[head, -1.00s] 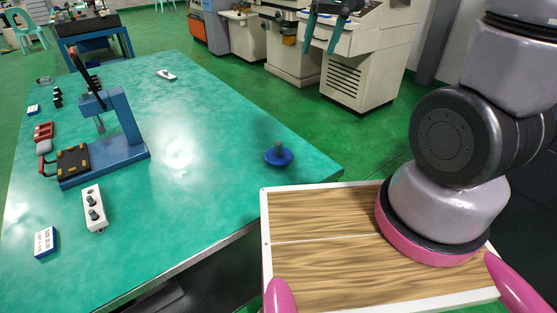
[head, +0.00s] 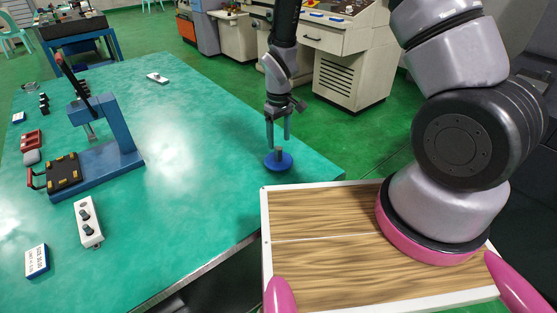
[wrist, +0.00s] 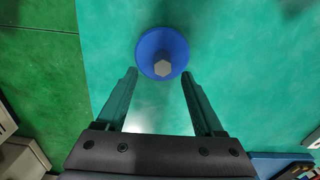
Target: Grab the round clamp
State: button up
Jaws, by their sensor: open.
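The round clamp (head: 277,163) is a blue disc with a short grey hexagonal post standing up from its middle. It sits upright on the green table near its right corner. My gripper (head: 278,140) points down just above it in the head view, with a finger on either side of the post's line. In the wrist view the clamp (wrist: 158,45) lies beyond the tips of my open gripper (wrist: 159,73), roughly centred between them. Nothing is between the fingers there. I cannot tell the exact height of the fingertips over the disc.
The green table (head: 190,190) is clear around the clamp. A blue press-like stand (head: 112,150), a white block with two black knobs (head: 88,222) and a small labelled box (head: 37,261) are at left. My wood-topped tray is at the right, below the table corner.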

aim_at(279, 148)
jog(key=shift+s+a+f, duration=0.1)
jog(key=shift+f, duration=1.4)
jog(key=shift+s+f, duration=0.1)
jog(key=shift+f, duration=1.35)
grip_shut()
